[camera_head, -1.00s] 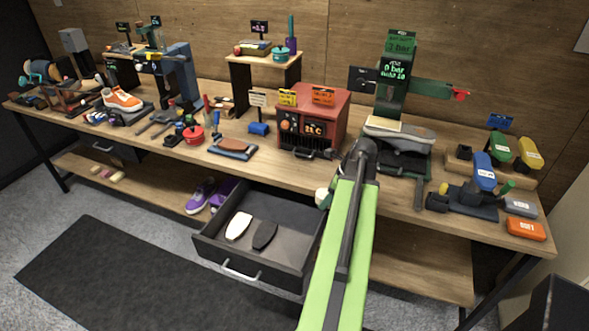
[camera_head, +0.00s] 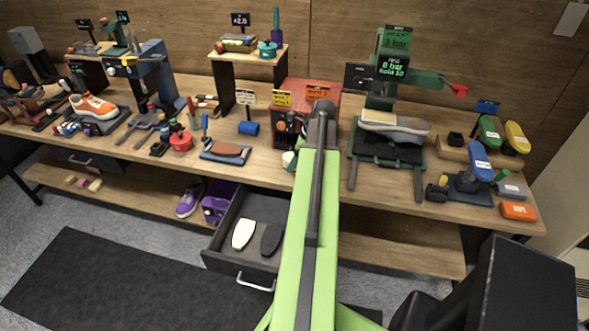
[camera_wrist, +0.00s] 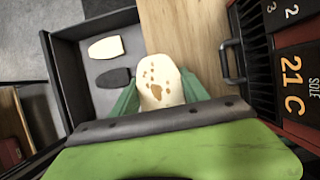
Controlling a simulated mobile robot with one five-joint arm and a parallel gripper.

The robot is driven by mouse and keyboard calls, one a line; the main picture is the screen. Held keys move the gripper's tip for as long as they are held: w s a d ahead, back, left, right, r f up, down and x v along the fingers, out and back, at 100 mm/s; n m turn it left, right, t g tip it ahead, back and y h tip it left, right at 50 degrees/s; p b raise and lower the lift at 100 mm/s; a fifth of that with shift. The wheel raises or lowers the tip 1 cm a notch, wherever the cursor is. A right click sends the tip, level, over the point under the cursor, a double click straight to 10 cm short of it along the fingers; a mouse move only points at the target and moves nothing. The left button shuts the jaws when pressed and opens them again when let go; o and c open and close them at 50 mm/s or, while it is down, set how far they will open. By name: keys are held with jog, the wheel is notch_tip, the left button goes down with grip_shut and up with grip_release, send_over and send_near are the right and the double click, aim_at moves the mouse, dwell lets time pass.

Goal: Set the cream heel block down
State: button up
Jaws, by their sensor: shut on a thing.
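The cream heel block (camera_wrist: 158,80), rounded with brown spots like a paw print, is between the green fingers of my gripper (camera_wrist: 160,92) in the wrist view. The fingers are shut on its sides. Behind it in that view lies bare wood of the bench top (camera_wrist: 185,30). My arm hides most of my gripper there. I cannot tell whether the block touches the wood.
An open drawer (camera_head: 222,262) below the bench holds a cream sole piece (camera_head: 243,233) and a dark one (camera_head: 271,240). The red oven (camera_wrist: 285,75), with a dark handle, stands close at the right. A brown pad (camera_head: 224,150) lies left on the bench. A press (camera_head: 388,150) holds a grey shoe.

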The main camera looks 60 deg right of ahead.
jog(key=w+d+f+b, duration=0.1)
jog(key=d, duration=0.1)
jog(key=w+d+f+b, duration=0.1)
jog(key=d, duration=0.1)
jog(key=w+d+f, duration=0.1)
jog(key=d+f, duration=0.1)
jog(key=shift+b, duration=0.4)
notch_tip(320, 180, down, 4)
jog(key=b, duration=0.4)
jog(key=shift+s+a+f, duration=0.1)
jog(key=shift+f, duration=0.15)
jog(key=o, duration=1.4)
jog(key=shift+r, duration=0.1)
jog(key=shift+r, duration=0.1)
jog(key=shift+r, duration=0.3)
jog(key=p+v, duration=1.1)
jog(key=shift+s+r, duration=0.2)
jog(key=shift+s, duration=0.05)
jog(key=shift+w, duration=0.1)
